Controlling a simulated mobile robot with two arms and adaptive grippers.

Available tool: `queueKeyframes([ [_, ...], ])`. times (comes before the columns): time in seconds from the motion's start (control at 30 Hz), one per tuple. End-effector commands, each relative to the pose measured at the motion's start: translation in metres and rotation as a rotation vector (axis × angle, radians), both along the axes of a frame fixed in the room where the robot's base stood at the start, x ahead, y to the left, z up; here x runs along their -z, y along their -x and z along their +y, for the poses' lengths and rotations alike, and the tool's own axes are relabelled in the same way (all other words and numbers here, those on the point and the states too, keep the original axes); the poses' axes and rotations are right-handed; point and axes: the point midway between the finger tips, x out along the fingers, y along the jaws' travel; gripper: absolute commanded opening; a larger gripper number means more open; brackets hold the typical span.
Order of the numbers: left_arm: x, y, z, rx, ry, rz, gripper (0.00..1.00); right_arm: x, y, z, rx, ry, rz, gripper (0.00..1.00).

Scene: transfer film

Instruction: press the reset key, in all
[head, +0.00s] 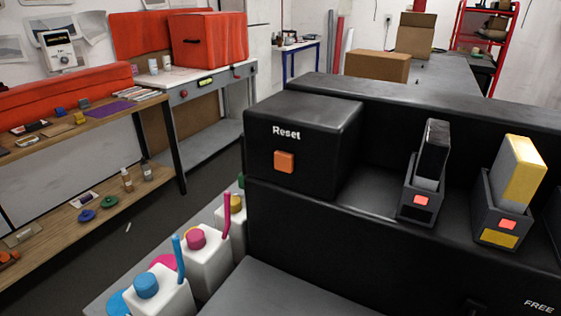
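The reset key is an orange square button (285,162) on the front face of a black box (316,118), below the white word "Reset". The box sits at the left end of a large black machine (330,235). Nothing touches the key, and it is fully visible. Neither of my grippers shows in the head view.
To the right on the machine stand a black cartridge (433,150) and a yellow cartridge (525,168) in grey holders with red buttons. White ink bottles (205,254) with coloured caps stand at the lower left. Shelves (90,155) line the left wall.

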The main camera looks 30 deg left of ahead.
Motion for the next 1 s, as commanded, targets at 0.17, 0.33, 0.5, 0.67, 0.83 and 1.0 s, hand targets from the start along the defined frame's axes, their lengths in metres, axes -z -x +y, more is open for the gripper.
queueKeyframes([
  [0.17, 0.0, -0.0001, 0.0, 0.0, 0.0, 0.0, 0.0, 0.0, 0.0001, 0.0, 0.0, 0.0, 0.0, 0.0],
  [0.33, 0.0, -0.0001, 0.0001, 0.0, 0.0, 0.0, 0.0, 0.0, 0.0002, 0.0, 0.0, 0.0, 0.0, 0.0],
  [0.5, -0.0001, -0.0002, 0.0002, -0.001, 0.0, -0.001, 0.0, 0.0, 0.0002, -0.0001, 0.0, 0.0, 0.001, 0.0],
  [0.67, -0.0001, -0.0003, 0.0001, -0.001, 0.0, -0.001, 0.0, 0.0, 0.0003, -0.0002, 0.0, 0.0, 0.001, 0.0],
  [0.83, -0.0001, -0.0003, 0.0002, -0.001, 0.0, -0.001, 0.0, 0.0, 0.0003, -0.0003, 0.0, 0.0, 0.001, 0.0],
  [1.0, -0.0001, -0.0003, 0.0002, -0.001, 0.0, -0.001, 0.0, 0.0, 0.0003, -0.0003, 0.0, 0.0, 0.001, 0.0],
])
